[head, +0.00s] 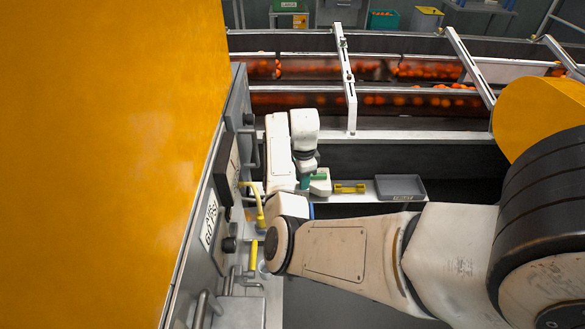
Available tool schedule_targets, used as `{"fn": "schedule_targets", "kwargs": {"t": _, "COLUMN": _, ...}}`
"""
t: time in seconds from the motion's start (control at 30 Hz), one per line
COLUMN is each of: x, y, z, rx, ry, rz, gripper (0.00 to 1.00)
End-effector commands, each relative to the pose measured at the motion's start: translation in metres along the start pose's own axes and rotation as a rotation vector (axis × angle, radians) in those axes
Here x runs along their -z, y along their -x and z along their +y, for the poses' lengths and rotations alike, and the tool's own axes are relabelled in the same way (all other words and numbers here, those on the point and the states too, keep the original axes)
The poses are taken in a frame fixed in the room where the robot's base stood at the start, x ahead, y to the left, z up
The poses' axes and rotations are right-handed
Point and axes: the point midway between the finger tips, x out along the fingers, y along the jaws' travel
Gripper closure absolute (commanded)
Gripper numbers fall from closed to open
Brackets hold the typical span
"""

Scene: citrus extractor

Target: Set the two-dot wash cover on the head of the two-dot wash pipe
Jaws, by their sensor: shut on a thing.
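My gripper (312,182) is in the middle of the view, over the left end of a narrow pale shelf, partly hidden by my own arm. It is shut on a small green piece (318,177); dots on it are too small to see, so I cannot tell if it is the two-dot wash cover. Two yellow pipes come out of the grey machine front at the left: a bent upper one (258,204) and a short lower one (253,254). Both are to the left of my gripper and apart from it. No dot marks are readable on either pipe.
A yellow piece (349,188) and a grey tray (400,187) are on the shelf to the right of my gripper. The machine's grey panel (222,200) has knobs and handles sticking out. A railed conveyor with oranges (430,99) runs behind.

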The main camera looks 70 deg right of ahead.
Motion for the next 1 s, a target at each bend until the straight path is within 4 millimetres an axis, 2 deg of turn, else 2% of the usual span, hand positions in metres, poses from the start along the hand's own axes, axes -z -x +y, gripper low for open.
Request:
{"fn": "schedule_targets", "kwargs": {"t": 0.47, "x": -0.001, "y": 0.003, "z": -0.001, "rx": -0.007, "ry": 0.001, "rz": 0.001, "gripper": 1.00}}
{"fn": "schedule_targets", "kwargs": {"t": 1.0, "x": -0.001, "y": -0.038, "z": -0.001, "rx": -0.006, "ry": 0.001, "rz": 0.001, "gripper": 1.00}}
